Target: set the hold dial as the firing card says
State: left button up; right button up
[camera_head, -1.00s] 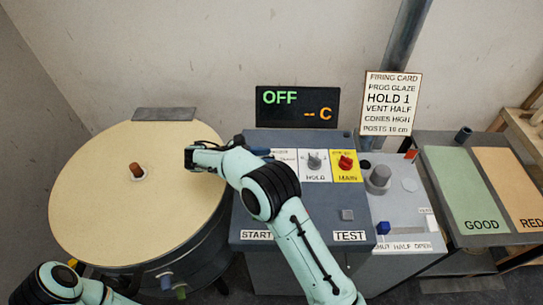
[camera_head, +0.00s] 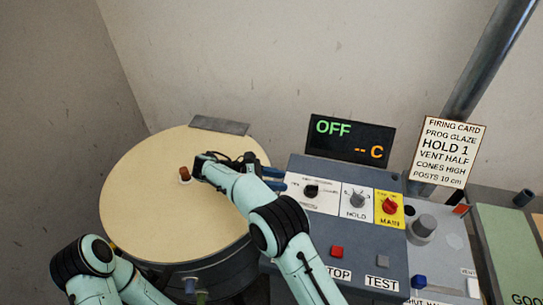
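The hold dial (camera_head: 356,201) is a grey knob on a white plate marked HOLD, in the middle of the kiln control panel's upper row. Its scale marks are too small to read.
A black program dial (camera_head: 311,191) sits between my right gripper and the hold dial. The red MAIN knob (camera_head: 389,206) is just right of it. The display (camera_head: 350,139) reads OFF and -- C. The round cream kiln lid (camera_head: 150,200) has a brown plug (camera_head: 185,174).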

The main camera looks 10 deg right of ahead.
aim_at(357, 201)
jog(key=k+j, duration=0.2)
jog(key=k, duration=0.3)
jog(key=k+j, duration=0.15)
jog(key=k, duration=0.3)
